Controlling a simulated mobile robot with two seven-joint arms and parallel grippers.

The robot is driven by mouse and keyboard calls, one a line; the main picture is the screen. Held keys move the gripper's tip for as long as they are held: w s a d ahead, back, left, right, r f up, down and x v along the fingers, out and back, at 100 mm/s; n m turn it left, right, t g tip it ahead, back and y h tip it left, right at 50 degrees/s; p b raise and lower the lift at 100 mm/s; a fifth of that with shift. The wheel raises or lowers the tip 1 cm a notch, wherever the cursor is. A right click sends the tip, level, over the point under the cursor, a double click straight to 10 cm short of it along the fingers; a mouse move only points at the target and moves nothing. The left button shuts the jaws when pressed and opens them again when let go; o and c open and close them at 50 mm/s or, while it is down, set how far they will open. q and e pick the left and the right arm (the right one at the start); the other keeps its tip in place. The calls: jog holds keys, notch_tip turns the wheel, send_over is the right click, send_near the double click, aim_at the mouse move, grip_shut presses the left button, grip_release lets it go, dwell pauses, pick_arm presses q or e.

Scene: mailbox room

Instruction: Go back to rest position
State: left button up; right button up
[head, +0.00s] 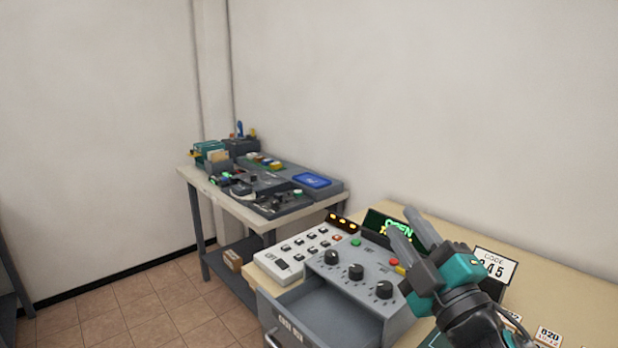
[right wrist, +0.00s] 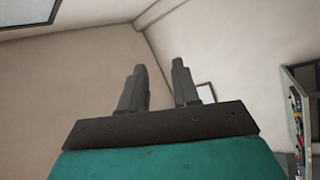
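My right gripper (head: 412,232) is in the lower right of the head view, raised above the desk with the control panel. Its two grey fingers stand apart with nothing between them. In the right wrist view the fingers (right wrist: 158,88) are also apart and empty, with bare wall and ceiling behind them. My left gripper is in neither view.
A grey control box (head: 362,282) with black knobs, a white button panel (head: 285,262) and an open drawer (head: 325,318) are below the right gripper. A green "OPEN" display (head: 398,228) and a code card (head: 495,265) stand close by. Another table (head: 225,200) holds devices at the back.

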jog(key=s+d+f+m+g+h, duration=0.2)
jog(key=s+f+m+g+h, duration=0.15)
jog(key=f, duration=0.35)
jog(key=s+d+f+m+g+h, duration=0.2)
jog(key=s+f+m, duration=0.15)
jog(key=f, duration=0.25)
jog(key=s+d+f+m+g+h, duration=0.2)
jog(key=d+f+m+g, duration=0.15)
jog(key=f, duration=0.35)
jog(key=s+a+f+m+g, duration=0.15)
jog(key=s+f+g, duration=0.3)
jog(key=s, duration=0.45)
jog(key=s+f+m+g, duration=0.35)
jog(key=s+f, duration=0.25)
jog(key=s, duration=0.3)
jog(key=w+a+f+t+y+b, duration=0.1)
jog(key=w+f+t+b, duration=0.1)
jog(key=f, duration=0.4)
jog(key=w+a+f+n+t+y+b, duration=0.1)
jog(key=w+f+t+b, duration=0.1)
jog(key=w+f+t, duration=0.2)
notch_tip(320, 180, down, 2)
jog(key=shift+w+a+f+t, duration=0.1)
jog(key=shift+w+a+t, duration=0.25)
jog(key=shift+w, duration=0.55)
